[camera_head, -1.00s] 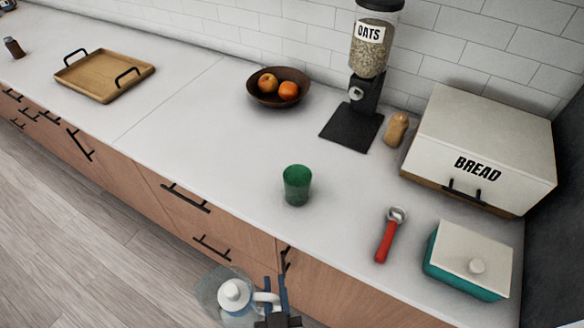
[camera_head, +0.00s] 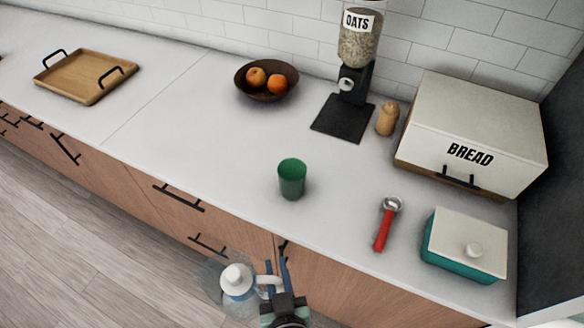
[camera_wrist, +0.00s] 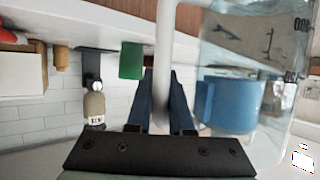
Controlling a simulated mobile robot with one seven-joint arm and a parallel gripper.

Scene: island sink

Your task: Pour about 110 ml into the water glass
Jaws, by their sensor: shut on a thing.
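The water glass (camera_head: 292,179) is a green tumbler standing upright on the white counter, near its front edge; it also shows in the wrist view (camera_wrist: 132,60). My gripper (camera_head: 277,268) is shut on the white handle of a clear pitcher (camera_head: 238,284) with a white lid. The pitcher looks roughly upright, held in front of the counter edge, below and left of the glass in the head view. In the wrist view the handle (camera_wrist: 164,50) lies between my blue fingers, and the clear, marked pitcher wall (camera_wrist: 250,50) fills the right. Its water level is unclear.
A red-handled tool (camera_head: 385,225) and a teal box with a white lid (camera_head: 465,245) lie right of the glass. Behind stand a fruit bowl (camera_head: 248,88), oats dispenser (camera_head: 352,85), small wooden shaker (camera_head: 387,118) and bread box (camera_head: 480,125). A wooden tray (camera_head: 85,76) is far left. Counter left of the glass is clear.

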